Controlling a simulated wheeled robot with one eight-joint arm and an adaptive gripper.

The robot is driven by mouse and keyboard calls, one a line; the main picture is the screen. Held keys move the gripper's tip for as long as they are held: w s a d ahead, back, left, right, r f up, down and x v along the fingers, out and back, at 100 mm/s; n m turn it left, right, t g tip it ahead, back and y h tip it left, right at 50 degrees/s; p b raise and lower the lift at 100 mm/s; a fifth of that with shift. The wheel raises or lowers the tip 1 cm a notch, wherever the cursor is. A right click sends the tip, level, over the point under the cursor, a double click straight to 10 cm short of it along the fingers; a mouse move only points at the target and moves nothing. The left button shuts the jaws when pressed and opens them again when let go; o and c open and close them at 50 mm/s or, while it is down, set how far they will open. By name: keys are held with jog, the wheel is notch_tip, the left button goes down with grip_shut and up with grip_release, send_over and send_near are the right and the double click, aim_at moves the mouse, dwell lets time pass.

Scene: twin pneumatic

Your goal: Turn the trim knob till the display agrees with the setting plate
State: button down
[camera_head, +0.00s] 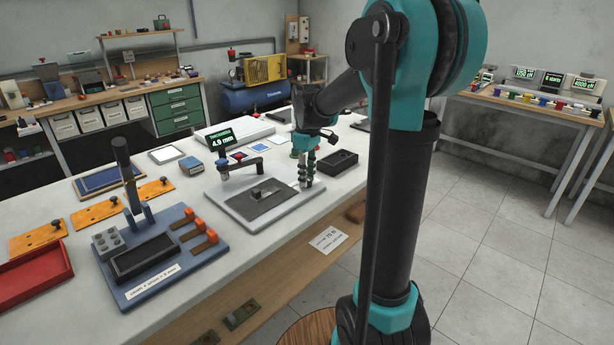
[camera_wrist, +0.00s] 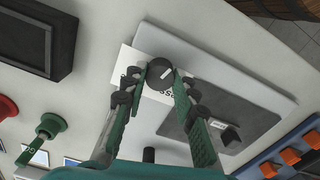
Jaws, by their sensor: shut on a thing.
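The trim knob (camera_wrist: 160,73) is a dark round knob with a light mark on top, seen in the wrist view over a white lettered label (camera_wrist: 128,62) that is partly covered. My gripper (camera_wrist: 161,82) is shut on it, one finger on each side. In the head view my gripper (camera_head: 306,182) reaches down at the right end of the light base plate (camera_head: 268,218), and its fingers hide the knob. The display (camera_head: 220,140) shows 4.9 mm in green. A white plate (camera_head: 329,239) on the bench front seems to read 15 N; its smaller text is unreadable.
A dark slab with a small block (camera_head: 262,194) lies on the base plate. A black open tray (camera_head: 338,163) is close to my gripper's right. A blue fixture (camera_head: 190,262) stands at the left.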

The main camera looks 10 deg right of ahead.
jog(key=m, duration=0.4)
jog(key=shift+m, duration=2.3)
jog(key=c, duration=1.2)
grip_release()
notch_tip(320, 180, up, 12)
